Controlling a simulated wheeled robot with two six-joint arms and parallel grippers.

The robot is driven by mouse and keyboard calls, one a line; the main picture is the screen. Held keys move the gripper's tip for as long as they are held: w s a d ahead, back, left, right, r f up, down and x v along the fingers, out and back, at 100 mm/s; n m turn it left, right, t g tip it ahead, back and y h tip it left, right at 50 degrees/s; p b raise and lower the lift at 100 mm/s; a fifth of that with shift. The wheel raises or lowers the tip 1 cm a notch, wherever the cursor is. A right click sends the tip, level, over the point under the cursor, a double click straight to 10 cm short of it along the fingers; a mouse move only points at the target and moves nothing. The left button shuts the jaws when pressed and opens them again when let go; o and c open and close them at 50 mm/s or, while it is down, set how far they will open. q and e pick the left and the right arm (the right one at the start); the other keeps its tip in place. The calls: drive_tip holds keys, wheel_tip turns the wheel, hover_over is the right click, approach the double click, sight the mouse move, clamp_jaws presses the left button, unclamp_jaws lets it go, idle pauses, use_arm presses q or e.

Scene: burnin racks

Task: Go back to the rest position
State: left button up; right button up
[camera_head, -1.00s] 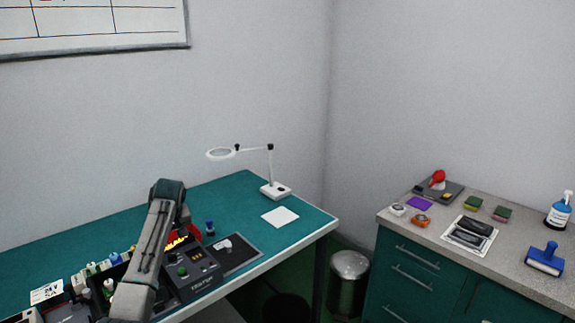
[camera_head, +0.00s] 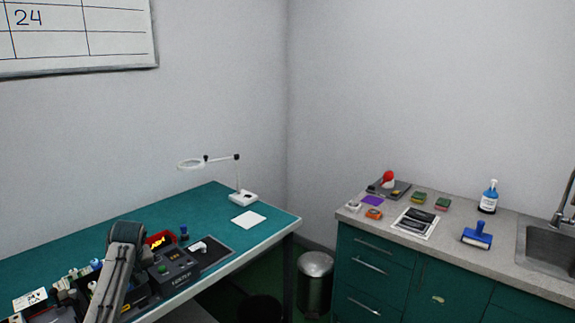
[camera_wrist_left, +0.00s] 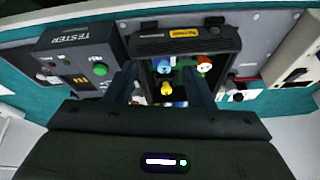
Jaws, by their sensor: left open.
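My left arm comes in at the lower left of the head view, over the front of the teal bench (camera_head: 60,243); its gripper is hidden there behind the arm. In the left wrist view my left gripper (camera_wrist_left: 163,88) has its two dark fingers apart, with nothing held between them. Beyond the fingers is a black bin (camera_wrist_left: 185,40) with a yellow label and several small coloured parts inside. The tester (camera_head: 178,272) sits just right of the arm and also shows in the left wrist view (camera_wrist_left: 75,60). My right gripper is in neither view.
A magnifier lamp (camera_head: 242,197) and a white sheet (camera_head: 248,219) stand at the bench's right end. A metal bin (camera_head: 315,280) stands in the gap before the grey counter (camera_head: 380,247), which holds tools, a spray bottle (camera_head: 488,197) and a sink (camera_head: 548,245).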

use_arm(q)
drive_tip(key=s+d+f+m, duration=0.2)
drive_tip(key=s+d+f, duration=0.3)
drive_tip(key=s+f, duration=0.4)
drive_tip(key=s+d+f+m, duration=0.35)
drive_tip(key=s+f, duration=0.25)
drive_tip(key=s, duration=0.6)
drive_tip(key=s+d+r+m+h, duration=0.1)
drive_tip(key=s+d, duration=0.2)
drive_tip(key=s, duration=0.6)
drive_tip(key=s+d+r+m+h, duration=0.1)
drive_tip(key=s+d, duration=0.2)
drive_tip(key=s, duration=0.6)
drive_tip(key=s+d+r+m+h, duration=0.1)
drive_tip(key=s+d, duration=0.2)
drive_tip(key=s, duration=0.6)
drive_tip(key=a+f+b, duration=0.3)
drive_tip(key=f, duration=3.2)
drive_tip(key=s+a+f+g+b, duration=0.1)
drive_tip(key=s+f+b, duration=0.1)
drive_tip(key=s+f, duration=1.6)
wheel_tip(320, 180, down, 2)
drive_tip(key=shift+s+a+f+g, duration=0.1)
drive_tip(key=shift+s+a+g, duration=0.1)
drive_tip(key=shift+g, duration=0.2)
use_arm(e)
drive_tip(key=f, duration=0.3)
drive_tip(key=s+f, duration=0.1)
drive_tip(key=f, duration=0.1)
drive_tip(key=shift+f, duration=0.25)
